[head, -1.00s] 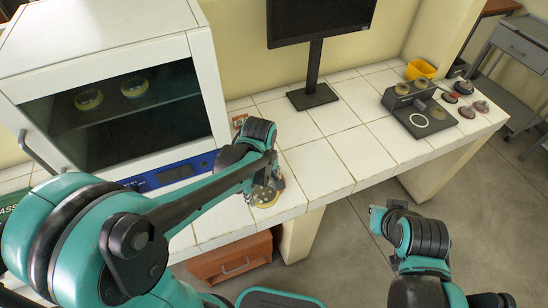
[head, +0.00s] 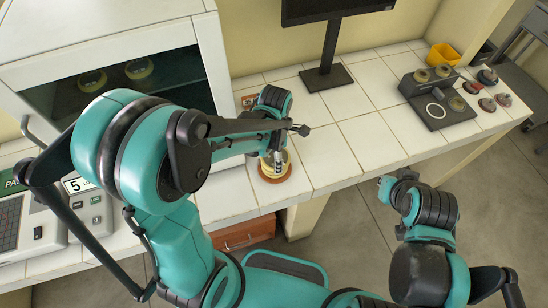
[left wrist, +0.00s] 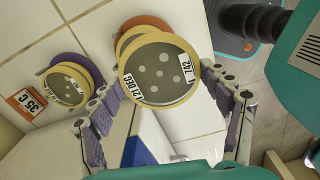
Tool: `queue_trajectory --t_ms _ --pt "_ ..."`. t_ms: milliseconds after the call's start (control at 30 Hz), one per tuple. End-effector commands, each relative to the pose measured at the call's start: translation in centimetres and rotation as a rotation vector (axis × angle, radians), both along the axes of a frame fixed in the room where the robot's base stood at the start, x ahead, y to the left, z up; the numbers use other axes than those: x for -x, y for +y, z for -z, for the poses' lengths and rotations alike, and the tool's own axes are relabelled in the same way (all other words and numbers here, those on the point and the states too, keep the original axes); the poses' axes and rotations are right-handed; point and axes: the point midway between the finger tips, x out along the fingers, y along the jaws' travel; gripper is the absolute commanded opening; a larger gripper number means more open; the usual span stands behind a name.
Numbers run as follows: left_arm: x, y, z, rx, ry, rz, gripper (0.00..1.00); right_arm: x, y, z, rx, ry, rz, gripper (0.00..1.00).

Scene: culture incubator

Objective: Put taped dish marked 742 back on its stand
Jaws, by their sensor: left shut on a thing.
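The taped dish (left wrist: 160,70) has a yellow rim, pale spots and labels reading 742 and 21 DEC. It is between the purple-padded fingers of my left gripper (left wrist: 165,115), which is shut on it. Behind it in the left wrist view are another yellow rim and an orange-brown round stand (left wrist: 143,22). In the head view the stand (head: 272,179) lies on the tiled bench near its front edge, below my left gripper (head: 274,160). I cannot tell whether dish and stand touch. My right arm is at the lower right, but its fingers do not show.
A dish (left wrist: 68,88) on a purple stand is beside a 35 C card (left wrist: 25,101). The glass-fronted incubator (head: 95,50) holds two dishes. A monitor (head: 328,75) stands behind, and a black device (head: 437,103) with dishes sits right. The bench between is clear.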

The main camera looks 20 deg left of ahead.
Motion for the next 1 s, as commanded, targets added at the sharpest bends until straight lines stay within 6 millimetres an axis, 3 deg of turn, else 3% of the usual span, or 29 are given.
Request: queue_trajectory --t_ms 200,333,567,967,1000 --pt "-2.5 1.0 1.6 0.000 0.000 0.000 0.40 0.0 0.0 0.6 0.000 0.000 0.000 0.00" --pt "-2.6 1.1 2.4 0.000 0.000 0.001 0.40 0.0 0.0 0.9 0.000 0.000 0.000 0.00" --pt "-2.6 1.1 5.7 0.000 0.000 0.002 0.40 0.0 0.0 2.0 0.000 0.000 0.000 0.00" --pt "-2.6 1.1 6.2 0.000 0.000 0.002 0.40 0.0 0.0 2.3 0.000 0.000 0.000 0.00" --pt "-2.6 1.1 6.0 0.000 0.000 0.002 0.88 0.0 0.0 2.2 0.000 0.000 0.000 0.00"
